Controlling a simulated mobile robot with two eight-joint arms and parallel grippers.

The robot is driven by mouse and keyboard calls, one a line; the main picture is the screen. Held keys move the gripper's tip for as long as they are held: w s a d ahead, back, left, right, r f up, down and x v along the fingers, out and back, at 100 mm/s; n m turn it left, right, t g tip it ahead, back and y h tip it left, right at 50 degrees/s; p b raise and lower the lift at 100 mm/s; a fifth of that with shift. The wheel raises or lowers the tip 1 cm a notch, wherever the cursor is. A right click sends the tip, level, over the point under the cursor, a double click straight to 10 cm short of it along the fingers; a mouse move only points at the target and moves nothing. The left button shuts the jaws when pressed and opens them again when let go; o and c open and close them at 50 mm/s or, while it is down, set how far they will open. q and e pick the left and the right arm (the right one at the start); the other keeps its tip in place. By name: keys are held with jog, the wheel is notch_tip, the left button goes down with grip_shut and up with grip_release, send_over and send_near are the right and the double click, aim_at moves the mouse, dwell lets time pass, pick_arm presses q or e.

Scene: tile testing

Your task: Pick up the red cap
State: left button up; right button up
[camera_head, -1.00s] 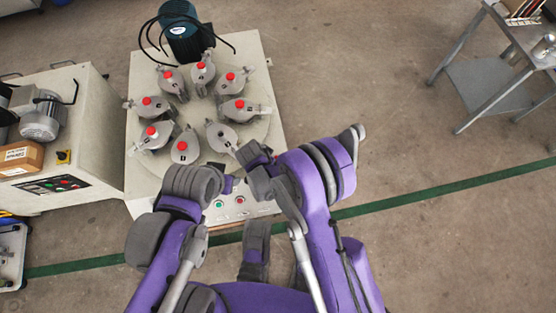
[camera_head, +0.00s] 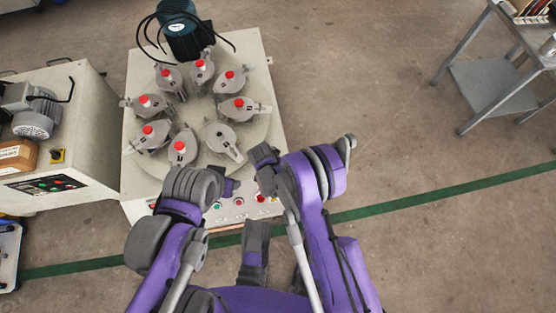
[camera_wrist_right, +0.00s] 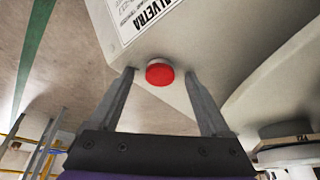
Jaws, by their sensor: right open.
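Red caps sit on several grey clamp-like holders in a ring on the round plate (camera_head: 200,116); one cap (camera_head: 239,102) is on the right side. The near-right holder (camera_head: 221,135) shows no red cap. A separate round red piece (camera_head: 261,198) shows at the machine's front, beside my right arm. In the right wrist view, a round red piece (camera_wrist_right: 159,72) is against a beige surface. My right gripper (camera_wrist_right: 159,76) is open, its two fingers apart on either side of that piece in the picture; I see no contact.
A dark motor (camera_head: 184,28) with black cables stands at the machine's back. A beige control cabinet (camera_head: 70,150) is at the left. A grey metal table (camera_head: 490,85) is at the far right. The floor between machine and table is clear.

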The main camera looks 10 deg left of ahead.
grip_shut()
dwell(0.3)
